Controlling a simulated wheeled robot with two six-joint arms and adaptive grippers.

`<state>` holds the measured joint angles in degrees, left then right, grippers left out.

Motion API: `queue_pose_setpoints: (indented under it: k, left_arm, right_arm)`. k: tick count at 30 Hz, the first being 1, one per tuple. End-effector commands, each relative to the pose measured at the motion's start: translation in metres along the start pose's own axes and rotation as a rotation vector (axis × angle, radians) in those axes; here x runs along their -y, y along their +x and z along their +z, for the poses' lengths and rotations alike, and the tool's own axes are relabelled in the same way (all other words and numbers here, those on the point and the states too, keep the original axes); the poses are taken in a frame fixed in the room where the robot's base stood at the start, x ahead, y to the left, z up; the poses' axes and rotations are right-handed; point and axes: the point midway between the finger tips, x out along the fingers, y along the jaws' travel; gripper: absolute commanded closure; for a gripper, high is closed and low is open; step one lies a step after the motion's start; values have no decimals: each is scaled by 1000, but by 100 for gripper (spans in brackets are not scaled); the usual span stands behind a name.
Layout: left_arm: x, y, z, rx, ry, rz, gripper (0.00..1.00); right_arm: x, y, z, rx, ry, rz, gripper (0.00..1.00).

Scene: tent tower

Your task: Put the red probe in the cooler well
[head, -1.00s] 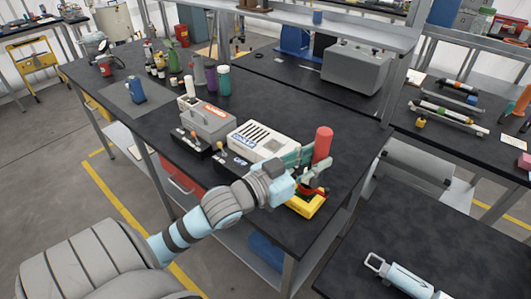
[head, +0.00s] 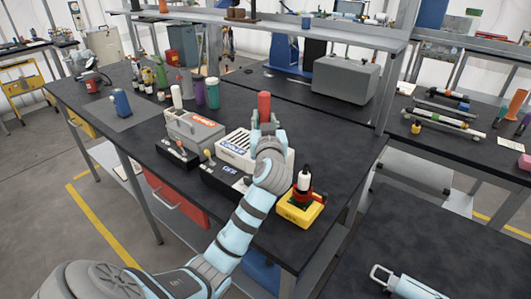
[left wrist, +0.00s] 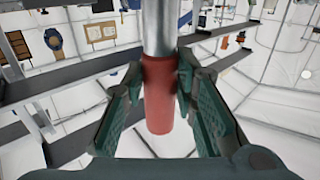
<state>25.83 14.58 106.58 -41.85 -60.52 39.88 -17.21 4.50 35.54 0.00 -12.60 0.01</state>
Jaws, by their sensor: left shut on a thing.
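The red probe (head: 264,103) stands about upright in my left gripper (head: 265,122), its red top showing above the fingers. In the left wrist view the red sleeve (left wrist: 160,112) lies between the two green fingers, with a grey metal shaft running to the top edge. My left gripper is shut on it. It appears over or behind the white slotted box (head: 232,146), which may be the cooler; the gap between them cannot be told. My wrist hides part of the box, and no well opening is clear. My right gripper is not in view.
A yellow base (head: 302,212) with a red ring and a white-and-black upright piece stands at the front right. A grey case (head: 193,133), a black knob panel (head: 222,180) and several bottles are left.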

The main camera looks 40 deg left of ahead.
Motion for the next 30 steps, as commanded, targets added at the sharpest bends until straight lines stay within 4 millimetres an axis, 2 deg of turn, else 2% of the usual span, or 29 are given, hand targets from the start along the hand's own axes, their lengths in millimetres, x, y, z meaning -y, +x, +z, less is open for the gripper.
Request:
queue_pose_setpoints:
  k: [1,5,11,22,23,24,26,30]
  left_arm:
    - [0,0,16,2,2,1,100]
    - [0,0,35,-1,0,1,100]
    - [0,0,72,0,0,2,100]
    - [0,0,79,-3,-3,2,100]
    - [0,0,78,-2,-2,2,69]
    - [0,0,78,-2,-2,2,63]
    - [0,0,78,-2,-2,2,54]
    - [0,0,78,-2,-2,2,54]
  right_arm:
    - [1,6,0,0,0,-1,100]
    - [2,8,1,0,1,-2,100]
    - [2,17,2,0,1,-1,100]
    - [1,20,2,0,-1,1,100]
    - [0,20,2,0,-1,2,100]
    - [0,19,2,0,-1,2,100]
    - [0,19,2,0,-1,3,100]
    - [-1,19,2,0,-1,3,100]
